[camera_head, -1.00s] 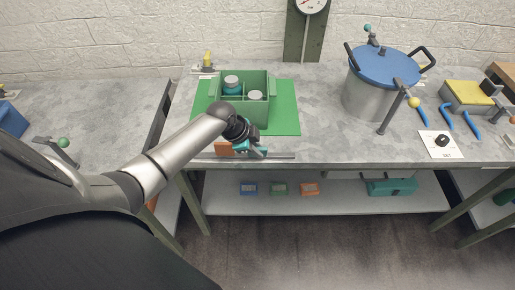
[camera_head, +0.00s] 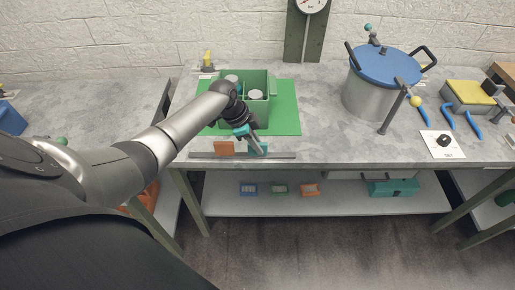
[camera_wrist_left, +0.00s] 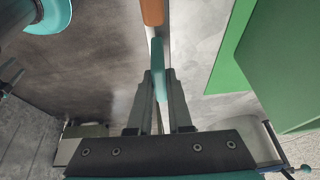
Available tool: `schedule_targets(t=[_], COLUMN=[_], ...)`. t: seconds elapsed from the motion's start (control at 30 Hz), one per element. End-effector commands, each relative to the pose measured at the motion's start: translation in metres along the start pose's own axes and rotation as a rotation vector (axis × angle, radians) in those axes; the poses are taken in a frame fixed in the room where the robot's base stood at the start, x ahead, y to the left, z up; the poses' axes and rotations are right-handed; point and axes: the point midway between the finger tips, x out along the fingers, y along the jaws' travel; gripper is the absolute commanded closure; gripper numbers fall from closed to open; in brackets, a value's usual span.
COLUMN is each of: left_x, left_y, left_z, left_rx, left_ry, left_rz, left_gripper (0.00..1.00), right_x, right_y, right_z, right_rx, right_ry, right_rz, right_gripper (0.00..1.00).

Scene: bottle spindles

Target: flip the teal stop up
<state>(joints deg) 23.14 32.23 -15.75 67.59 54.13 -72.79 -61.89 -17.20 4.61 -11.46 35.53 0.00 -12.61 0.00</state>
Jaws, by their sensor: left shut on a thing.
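The teal stop (camera_wrist_left: 158,62) shows in the left wrist view as a narrow teal bar between my left fingers. In the head view a little of the teal stop (camera_head: 264,149) shows at the metal rail (camera_head: 205,155) along the bench's front edge. My left gripper (camera_wrist_left: 158,95) is shut on it; the gripper (camera_head: 258,144) also shows in the head view, coming from behind and above. The arm and fingers hide part of the stop, so its exact tilt is hard to tell. My right gripper is not in view.
An orange stop (camera_head: 224,148) stands on the same rail, left of the teal one. A green crate (camera_head: 259,113) with jars stands on a green mat (camera_head: 288,112) just behind. A blue-lidded pot (camera_head: 370,95) stands to the right, with clear bench between.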

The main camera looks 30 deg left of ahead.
Motion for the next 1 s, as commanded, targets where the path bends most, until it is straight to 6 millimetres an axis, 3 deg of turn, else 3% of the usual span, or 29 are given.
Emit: schedule_targets(t=[0.47,0.5,0.77,1.0], left_x=[-0.0001,-0.0001,-0.0002,-0.0007], left_y=[-0.0025,-0.0025,-0.0027,-0.0028], left_z=[0.0002,0.0002,0.0,-0.0001], left_rx=[-0.021,-0.021,-0.02,-0.02], left_ry=[0.0,0.0,0.0,0.0], left_rz=[0.05,0.05,0.049,0.048], left_gripper=[1.0,0.82,0.53,0.53], right_x=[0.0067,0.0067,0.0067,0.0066], right_y=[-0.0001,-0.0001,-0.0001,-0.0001], right_z=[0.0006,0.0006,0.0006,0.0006], right_rx=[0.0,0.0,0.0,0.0], right_ry=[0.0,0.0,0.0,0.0], right_rz=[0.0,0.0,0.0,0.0], right_gripper=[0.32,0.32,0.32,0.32])
